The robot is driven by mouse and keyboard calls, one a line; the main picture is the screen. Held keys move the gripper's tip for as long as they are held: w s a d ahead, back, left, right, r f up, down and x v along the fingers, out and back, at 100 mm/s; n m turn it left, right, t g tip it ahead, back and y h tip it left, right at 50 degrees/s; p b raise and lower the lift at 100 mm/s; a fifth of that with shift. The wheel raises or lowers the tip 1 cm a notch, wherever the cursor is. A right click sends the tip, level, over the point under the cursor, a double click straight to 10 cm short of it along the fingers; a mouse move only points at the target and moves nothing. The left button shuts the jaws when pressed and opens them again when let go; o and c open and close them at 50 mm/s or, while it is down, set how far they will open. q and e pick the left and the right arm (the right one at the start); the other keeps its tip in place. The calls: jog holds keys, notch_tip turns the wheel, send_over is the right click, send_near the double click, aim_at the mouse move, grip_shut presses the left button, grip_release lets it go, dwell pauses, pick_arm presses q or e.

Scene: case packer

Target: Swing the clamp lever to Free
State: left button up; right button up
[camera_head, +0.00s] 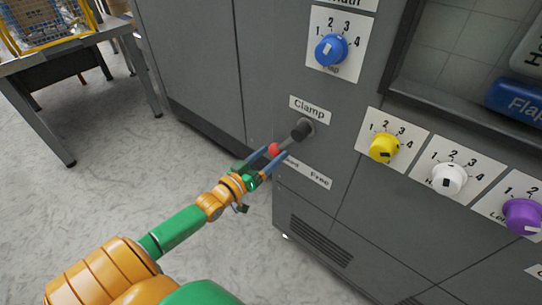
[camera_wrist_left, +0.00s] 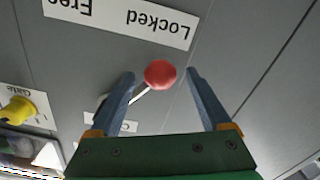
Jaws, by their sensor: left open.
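The clamp lever has a dark pivot (camera_head: 303,129) under the Clamp label (camera_head: 310,109) on the grey panel. Its rod ends in a red ball knob (camera_head: 274,148), pointing down-left to the Locked side of the Locked/Free strip (camera_head: 306,172). In the left wrist view the knob (camera_wrist_left: 160,74) sits between the fingertips, with a small gap on each side, near the upside-down word Locked (camera_wrist_left: 165,22). My left gripper (camera_head: 277,152) is open around the knob; a finger hides part of the lever's base in the wrist view. My right gripper is not in view.
A blue dial (camera_head: 331,49) is above the lever. Yellow (camera_head: 384,148), white (camera_head: 449,179) and purple (camera_head: 522,216) dials are to its right. A window recess with a blue item (camera_head: 516,102) is at upper right. A table (camera_head: 62,60) stands at upper left over open floor.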

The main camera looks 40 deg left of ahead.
pick_arm(q)
jog(key=shift+w, duration=0.1)
grip_shut()
jog(key=shift+d, duration=0.1)
dwell(0.3)
jog(key=d+n+p, duration=0.1)
jog(key=d+n, duration=0.2)
jog(key=d+n+p, duration=0.1)
jog(key=d+n, duration=0.2)
jog(key=d+f+n+p, duration=0.1)
jog(key=d+n, duration=0.2)
jog(key=shift+s+d+f+n, duration=0.1)
jog(key=shift+s+d+n, duration=0.2)
jog(key=shift+n, duration=0.1)
jog(key=shift+s+d+r+n+p, duration=0.1)
jog(key=shift+d+r+n+p, duration=0.15)
jog(key=shift+d+n, duration=0.4)
jog(key=shift+d+r+n+p, duration=0.2)
jog(key=shift+d+r+n, duration=0.1)
jog(key=shift+d+n, duration=0.35)
jog(key=shift+s+d+r+n+p, duration=0.1)
jog(key=shift+d+r+n+p, duration=0.15)
jog(key=shift+d+n, duration=0.4)
jog(key=shift+a, duration=0.1)
